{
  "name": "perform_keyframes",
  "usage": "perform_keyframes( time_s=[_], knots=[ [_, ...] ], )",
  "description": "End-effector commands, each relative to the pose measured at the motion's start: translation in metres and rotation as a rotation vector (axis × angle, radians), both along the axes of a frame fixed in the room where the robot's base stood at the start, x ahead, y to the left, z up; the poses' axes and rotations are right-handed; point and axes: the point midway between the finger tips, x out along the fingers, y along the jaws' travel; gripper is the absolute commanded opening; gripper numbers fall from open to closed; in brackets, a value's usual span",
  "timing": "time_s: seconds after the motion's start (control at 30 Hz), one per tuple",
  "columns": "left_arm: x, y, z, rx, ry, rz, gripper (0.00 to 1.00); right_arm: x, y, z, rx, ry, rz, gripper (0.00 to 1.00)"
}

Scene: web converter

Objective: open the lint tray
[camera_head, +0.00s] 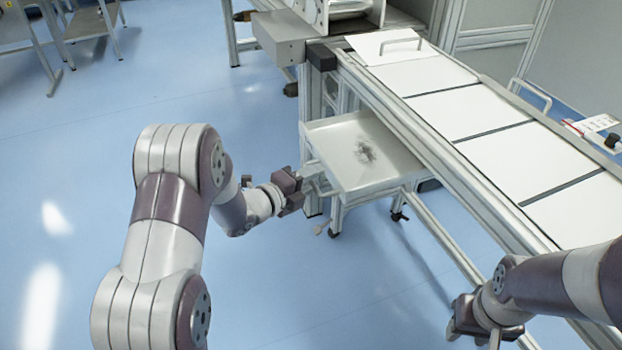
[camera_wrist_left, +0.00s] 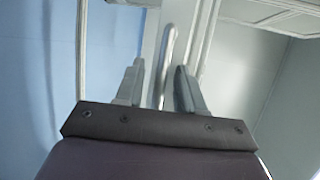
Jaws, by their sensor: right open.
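The lint tray (camera_head: 352,186) is a shallow pale tray with a grey patch of lint (camera_head: 366,151) on its floor. It sticks out from under the machine's long table. My left gripper (camera_head: 312,180) is at the tray's left, outer edge in the head view. Contact with the bar cannot be told. My right gripper (camera_head: 482,325) is open and empty at the lower right, away from the tray.
The machine's long table with white panels (camera_head: 475,110) runs diagonally above the tray's right side. Metal frame legs stand behind the tray. Blue floor (camera_head: 80,180) lies free to the left. A bench (camera_head: 95,25) stands far back left.

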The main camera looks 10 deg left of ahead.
Motion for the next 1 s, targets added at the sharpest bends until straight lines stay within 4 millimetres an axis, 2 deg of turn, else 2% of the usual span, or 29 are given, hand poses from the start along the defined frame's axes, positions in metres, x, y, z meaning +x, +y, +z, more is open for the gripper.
perform_keyframes(
  time_s=[0.17, 0.27, 0.6, 0.7, 0.83, 1.0],
  knots=[
    [-0.003, 0.002, 0.001, 0.0, 0.0, 0.001, 0.38, 0.0, 0.0, 0.001, 0.0, 0.0, 0.0, 0.43],
    [-0.013, 0.009, 0.005, 0.0, -0.001, 0.003, 0.38, 0.0, 0.0, 0.003, 0.0, 0.0, 0.0, 0.43],
    [-0.081, 0.051, 0.02, 0.0, 0.0, 0.006, 0.38, 0.0, 0.0, 0.013, 0.0, 0.0, 0.0, 0.43],
    [-0.096, 0.059, 0.024, 0.001, -0.001, 0.004, 0.38, 0.0, 0.0, 0.014, 0.0, 0.0, 0.0, 0.43],
    [-0.106, 0.064, 0.024, 0.0, 0.001, 0.002, 0.38, 0.0, 0.0, 0.014, 0.0, 0.0, 0.0, 0.43],
    [-0.107, 0.064, 0.024, 0.0, 0.0, 0.0, 0.38, 0.0, 0.0, 0.014, 0.0, 0.0, 0.0, 0.43]
  ],
)
